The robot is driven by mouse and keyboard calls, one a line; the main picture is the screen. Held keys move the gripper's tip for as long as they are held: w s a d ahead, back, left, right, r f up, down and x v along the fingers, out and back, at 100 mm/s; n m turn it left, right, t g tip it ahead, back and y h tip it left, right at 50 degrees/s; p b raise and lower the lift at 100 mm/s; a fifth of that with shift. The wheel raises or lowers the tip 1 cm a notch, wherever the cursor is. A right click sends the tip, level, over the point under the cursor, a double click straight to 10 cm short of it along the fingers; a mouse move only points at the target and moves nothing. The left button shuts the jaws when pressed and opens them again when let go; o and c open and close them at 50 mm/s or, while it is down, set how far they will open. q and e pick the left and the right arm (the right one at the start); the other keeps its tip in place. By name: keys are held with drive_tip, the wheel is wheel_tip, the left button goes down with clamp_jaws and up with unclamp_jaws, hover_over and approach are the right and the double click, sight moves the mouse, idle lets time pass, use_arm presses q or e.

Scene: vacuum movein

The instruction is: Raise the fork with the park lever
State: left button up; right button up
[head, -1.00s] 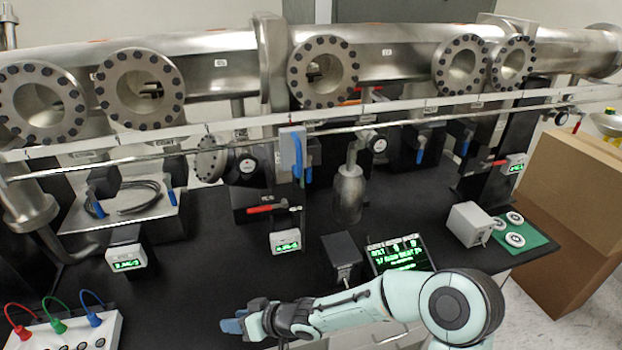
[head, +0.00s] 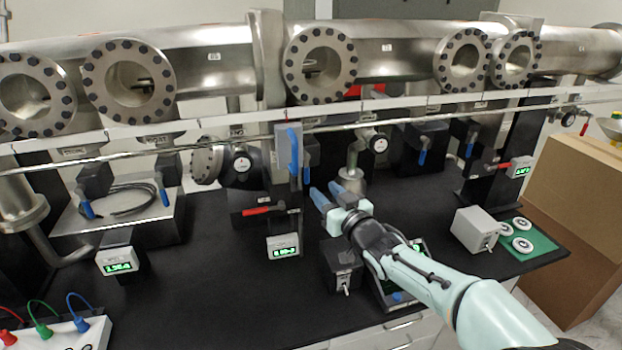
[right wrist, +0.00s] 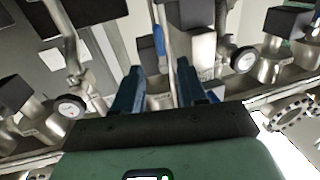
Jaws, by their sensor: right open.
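A blue lever (head: 293,150) stands upright on a grey plate fixed to the long thin rail, near the middle of the head view. I take it to be the park lever; its blue handle also shows in the right wrist view (right wrist: 158,40). I cannot make out the fork for certain. My right gripper (head: 327,194) is open and empty, its blue fingers pointing up toward the rail, below and right of the lever and apart from it. In the right wrist view the lever and grey plate appear beyond the gap between the fingers (right wrist: 161,90). My left gripper is not in view.
A large flanged manifold (head: 215,60) spans the back. The rail (head: 390,122) runs across in front of it. A red-handled valve (head: 262,210) and a small green readout (head: 283,246) stand left of my gripper. A grey box (head: 476,229) stands at right.

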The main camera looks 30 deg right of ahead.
sight(308, 174)
drive_tip(key=w, duration=0.3)
drive_tip(key=w+p, duration=0.1)
drive_tip(key=w, duration=0.3)
drive_tip(key=shift+d+r, duration=0.15)
drive_tip(key=shift+w, duration=0.5)
clamp_jaws()
